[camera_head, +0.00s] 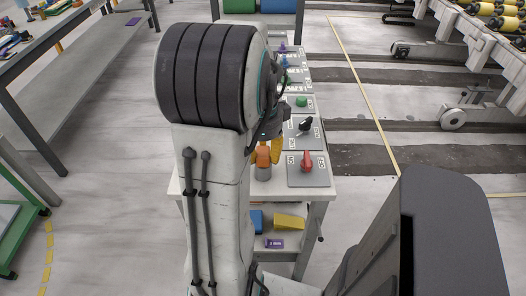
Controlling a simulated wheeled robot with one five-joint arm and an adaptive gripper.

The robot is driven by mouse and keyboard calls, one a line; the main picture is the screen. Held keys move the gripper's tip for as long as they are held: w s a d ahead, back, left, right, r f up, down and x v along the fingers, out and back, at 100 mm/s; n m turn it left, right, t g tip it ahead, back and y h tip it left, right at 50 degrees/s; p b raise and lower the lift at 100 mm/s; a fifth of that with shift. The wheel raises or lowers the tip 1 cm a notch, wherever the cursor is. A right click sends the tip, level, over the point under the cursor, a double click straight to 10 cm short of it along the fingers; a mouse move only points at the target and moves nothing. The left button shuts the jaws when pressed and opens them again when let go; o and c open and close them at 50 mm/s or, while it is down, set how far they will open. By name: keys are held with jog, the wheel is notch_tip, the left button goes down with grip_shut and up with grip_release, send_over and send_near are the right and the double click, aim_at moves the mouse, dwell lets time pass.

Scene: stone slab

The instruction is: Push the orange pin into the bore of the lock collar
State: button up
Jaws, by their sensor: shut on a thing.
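The orange pin (263,157) shows just past the edge of my arm, near the front of the narrow table. My gripper (265,154) has yellow-orange fingers and is shut on the pin; my arm hides part of the fingers. A short grey-brown cylinder, which looks like the lock collar (263,173), stands right below the pin in the picture. Its bore cannot be made out. I cannot tell whether the pin touches the collar or has entered it.
A grey plate with a red knob (307,160) lies just right of the collar. Plates with a black knob (305,124) and a green button (301,101) stand behind it. The lower shelf holds a yellow block (289,222) and a blue item (257,220).

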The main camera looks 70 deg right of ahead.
jog(key=shift+f, duration=0.3)
jog(key=o, duration=1.2)
jog(key=shift+o, duration=0.2)
notch_tip(320, 180, up, 12)
jog(key=shift+a, duration=0.3)
jog(key=shift+n, duration=0.3)
